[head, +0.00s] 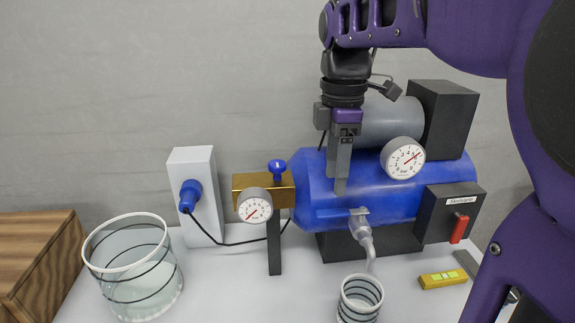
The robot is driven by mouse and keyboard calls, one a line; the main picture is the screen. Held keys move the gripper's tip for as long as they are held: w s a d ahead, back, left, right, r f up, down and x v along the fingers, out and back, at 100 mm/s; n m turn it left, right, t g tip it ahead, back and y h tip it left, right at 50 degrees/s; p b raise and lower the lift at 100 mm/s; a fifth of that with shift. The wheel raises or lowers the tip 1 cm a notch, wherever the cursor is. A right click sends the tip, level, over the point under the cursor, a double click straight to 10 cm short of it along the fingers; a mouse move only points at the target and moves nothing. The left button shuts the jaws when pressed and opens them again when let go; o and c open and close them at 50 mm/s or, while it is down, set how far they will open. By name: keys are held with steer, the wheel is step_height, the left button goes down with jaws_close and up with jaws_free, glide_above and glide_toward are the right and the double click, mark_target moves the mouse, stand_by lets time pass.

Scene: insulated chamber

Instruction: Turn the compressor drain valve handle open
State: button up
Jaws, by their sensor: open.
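The blue compressor tank (310,205) lies on its side on a white table. A grey drain fitting (359,218) sticks out of the lower front of the tank. Its bent grey pipe (368,248) runs down toward a small clear cup with dark bands (360,298). I cannot make out clearly which part of the fitting is the handle, or its position. My gripper (337,182) is open, points down and appears empty. It is in front of the upper tank in the picture, above and a little left of the fitting, apart from it.
A brass block (262,183) with a blue knob (277,166) and gauge stands left of the tank. A dark box with a red lever (459,228) is at right. A clear banded bucket (133,268), wooden box (35,255) and yellow level (443,279) stand around.

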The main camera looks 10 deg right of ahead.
mark_target(332, 212)
step_height(332, 212, down, 6)
steer(key=shift+f+b, duration=0.25)
steer(key=shift+b, duration=0.35)
jaws_close()
stand_by(1.1)
